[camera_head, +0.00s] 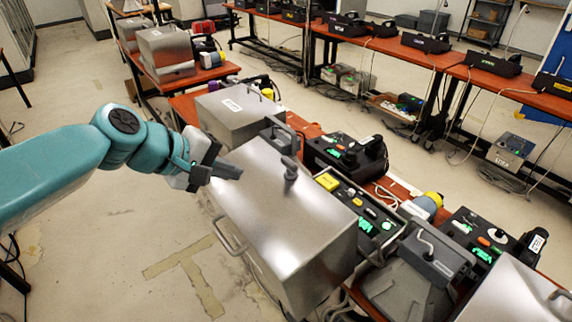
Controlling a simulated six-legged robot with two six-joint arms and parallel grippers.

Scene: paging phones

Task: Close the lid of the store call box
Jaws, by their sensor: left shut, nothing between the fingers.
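I cannot read any label that tells which box is the store call box. My left gripper (228,172) is shut and empty at the far left edge of this box's top; I cannot tell whether it touches. My right gripper is not in view.
A smaller metal box (237,112) stands behind. Black phone units with green displays (345,150) and a yellow-buttoned panel (350,195) line the right side. A grey box (405,293) stands front right. The floor at left is clear.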

